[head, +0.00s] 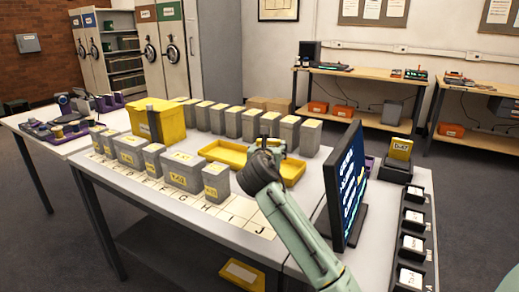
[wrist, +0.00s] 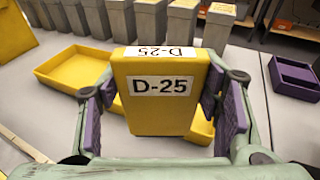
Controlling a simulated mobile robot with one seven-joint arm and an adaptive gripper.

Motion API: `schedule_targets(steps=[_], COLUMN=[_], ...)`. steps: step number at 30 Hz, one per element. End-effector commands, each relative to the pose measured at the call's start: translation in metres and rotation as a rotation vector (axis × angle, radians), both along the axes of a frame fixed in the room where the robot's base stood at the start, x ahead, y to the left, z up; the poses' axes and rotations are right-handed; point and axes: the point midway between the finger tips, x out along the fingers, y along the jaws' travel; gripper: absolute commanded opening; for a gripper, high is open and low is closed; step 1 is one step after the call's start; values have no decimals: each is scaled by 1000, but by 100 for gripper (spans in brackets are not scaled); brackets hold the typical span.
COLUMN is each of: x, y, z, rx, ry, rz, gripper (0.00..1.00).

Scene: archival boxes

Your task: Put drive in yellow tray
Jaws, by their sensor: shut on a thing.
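A yellow drive labelled D-25 (wrist: 160,98) stands between the purple pads of my gripper (wrist: 165,105) in the wrist view. My gripper is shut on it. In the head view my gripper (head: 270,146) is over the right part of the yellow tray, and my wrist hides the drive. The shallow yellow tray (head: 222,155) lies on the middle of the white table. In the wrist view the tray (wrist: 62,87) shows to the left of the drive and partly behind it. The gap between drive and tray cannot be judged.
Grey boxes (head: 234,122) stand in a row behind the tray, and others (head: 181,170) in front on a lettered strip. A yellow bin (head: 158,123) stands left. A monitor (head: 346,185) stands right of my arm, near a yellow labelled block (head: 400,148) in a dark holder.

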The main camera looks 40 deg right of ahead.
Motion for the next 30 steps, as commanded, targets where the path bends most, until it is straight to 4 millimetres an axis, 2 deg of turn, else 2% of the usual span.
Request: schedule_targets(steps=[1,6,13,20,27,30], x=[14,52,91,102,101,101], y=[-7,-32,-57,-64,-63,-63], z=[3,-1,-7,-13,-43,-46], rx=[0,0,0,-1,2,-2], ry=[3,2,0,-1,0,-1], rz=[-1,-1,-1,0,1,0], gripper=[25,25,25,25,25,25])
